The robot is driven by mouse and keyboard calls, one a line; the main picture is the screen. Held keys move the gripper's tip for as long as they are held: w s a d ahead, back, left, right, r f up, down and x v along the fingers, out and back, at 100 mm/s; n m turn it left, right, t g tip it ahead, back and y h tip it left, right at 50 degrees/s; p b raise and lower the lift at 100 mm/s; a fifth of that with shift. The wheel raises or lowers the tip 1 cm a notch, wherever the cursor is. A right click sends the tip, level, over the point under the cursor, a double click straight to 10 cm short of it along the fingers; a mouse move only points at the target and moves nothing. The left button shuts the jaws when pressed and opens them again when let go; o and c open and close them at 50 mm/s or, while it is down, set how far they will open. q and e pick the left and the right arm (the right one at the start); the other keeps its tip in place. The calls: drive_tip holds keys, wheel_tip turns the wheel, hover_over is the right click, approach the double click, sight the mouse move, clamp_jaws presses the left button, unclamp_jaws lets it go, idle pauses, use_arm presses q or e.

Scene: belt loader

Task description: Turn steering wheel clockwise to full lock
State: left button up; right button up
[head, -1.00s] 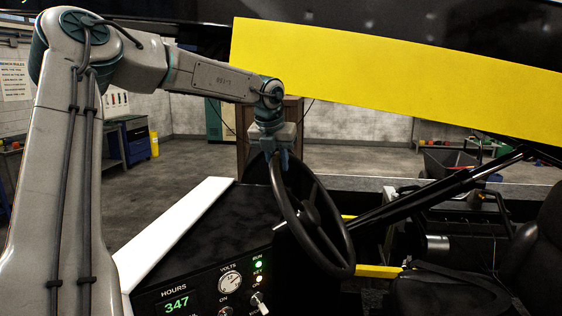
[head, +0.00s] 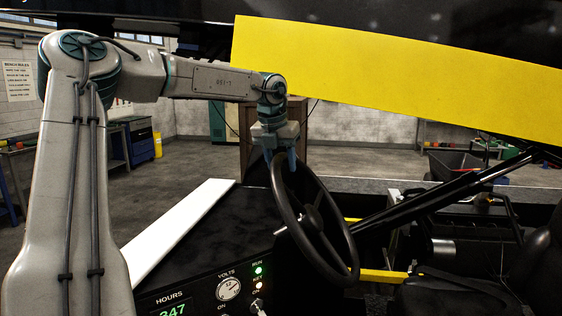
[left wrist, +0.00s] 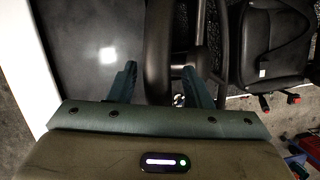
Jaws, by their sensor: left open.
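The black steering wheel (head: 350,258) stands tilted at the middle of the head view, above the dark console. My left gripper (head: 279,162) points down at the top of its rim, with its fingers spread apart. In the left wrist view, the dark rim (left wrist: 157,60) runs between the two open fingers (left wrist: 160,84), with gaps on both sides. I cannot tell exactly how deep the rim sits between them. My right gripper is in neither view.
The control panel (head: 205,292) has a volts gauge, a lit green RUN lamp and an amber KEY lamp. A yellow panel (head: 400,80) hangs above. A black seat (head: 535,250) and a diagonal black bar (head: 430,205) stand on the right.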

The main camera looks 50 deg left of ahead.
use_arm(q)
drive_tip(key=shift+s+r+b, duration=0.15)
drive_tip(key=shift+r+b, duration=0.2)
drive_tip(key=shift+r, duration=0.2)
drive_tip(key=b+v, duration=0.2)
drive_tip(key=v, duration=0.7)
drive_tip(key=shift+d, duration=0.1)
drive_tip(key=shift+r+b, duration=0.3)
drive_tip(key=shift+r, duration=0.05)
drive_tip(key=shift+f, duration=0.15)
